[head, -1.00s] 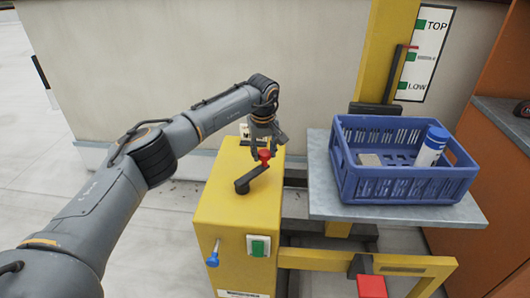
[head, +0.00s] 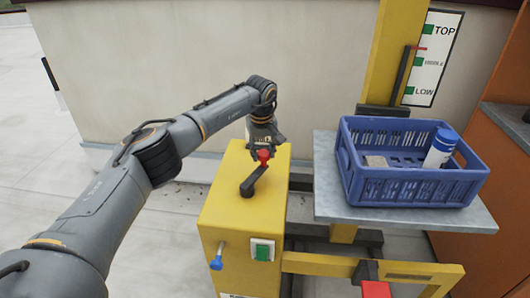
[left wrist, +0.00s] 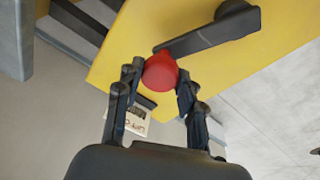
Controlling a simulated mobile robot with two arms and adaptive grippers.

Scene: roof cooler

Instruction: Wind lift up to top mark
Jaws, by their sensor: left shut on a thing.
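My left gripper (head: 264,147) is shut on the red knob (head: 263,155) of the black crank (head: 254,180) on top of the yellow winch box (head: 225,215). The left wrist view shows the knob (left wrist: 160,72) between the fingers (left wrist: 158,85). The crank arm points away from me and slightly right. The lift platform (head: 410,220) is a grey plate beside the box. A red pointer (head: 417,47) stands between the TOP and middle marks on the white scale (head: 435,60). My right gripper is not in view.
A blue crate (head: 415,190) on the platform holds a white and blue bottle (head: 440,148) and a small pale block (head: 375,161). A blue-tipped lever (head: 216,262), a green switch (head: 262,250) and a red pedal (head: 376,289) are at the front. An orange cabinet stands right.

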